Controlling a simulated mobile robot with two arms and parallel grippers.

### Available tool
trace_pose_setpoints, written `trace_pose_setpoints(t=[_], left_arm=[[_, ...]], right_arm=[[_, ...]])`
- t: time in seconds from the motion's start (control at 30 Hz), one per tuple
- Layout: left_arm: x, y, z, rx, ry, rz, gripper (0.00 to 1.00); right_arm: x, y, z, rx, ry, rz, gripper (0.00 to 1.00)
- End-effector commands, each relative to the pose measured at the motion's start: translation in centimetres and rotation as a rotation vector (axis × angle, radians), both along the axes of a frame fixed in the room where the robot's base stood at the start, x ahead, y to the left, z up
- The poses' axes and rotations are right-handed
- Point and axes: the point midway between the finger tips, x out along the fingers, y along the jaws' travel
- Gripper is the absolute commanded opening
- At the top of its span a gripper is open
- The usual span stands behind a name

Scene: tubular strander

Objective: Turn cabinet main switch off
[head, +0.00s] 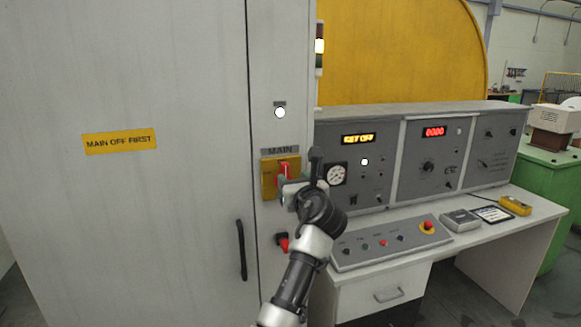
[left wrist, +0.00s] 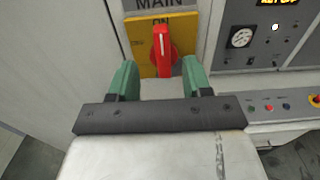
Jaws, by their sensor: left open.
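The cabinet main switch is a red rotary handle (head: 283,171) on a yellow plate (head: 267,180), under a MAIN label on the grey cabinet's narrow panel. In the left wrist view the red handle (left wrist: 163,45) stands about upright on the yellow plate (left wrist: 138,50), with ON readable at its top. My left gripper (head: 287,187) is right at the switch in the head view and hides part of it. In the left wrist view its green fingers (left wrist: 159,68) are apart, one on each side of the handle's lower end. Contact cannot be told. My right gripper is out of view.
The cabinet door has a MAIN OFF FIRST sign (head: 119,141) and a black pull handle (head: 241,250). A red and black knob (head: 282,242) sits below the switch. The grey control console (head: 405,165) with its desk stands close on the right of my arm.

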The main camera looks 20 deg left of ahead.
Motion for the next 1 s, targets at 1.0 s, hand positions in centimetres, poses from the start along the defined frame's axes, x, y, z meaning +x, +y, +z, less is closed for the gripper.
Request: trace_pose_setpoints(t=[1.0], left_arm=[[6.2, 4.1, -0.1, -0.002, -0.002, -0.003, 0.38]], right_arm=[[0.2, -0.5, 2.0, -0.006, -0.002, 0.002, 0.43]])
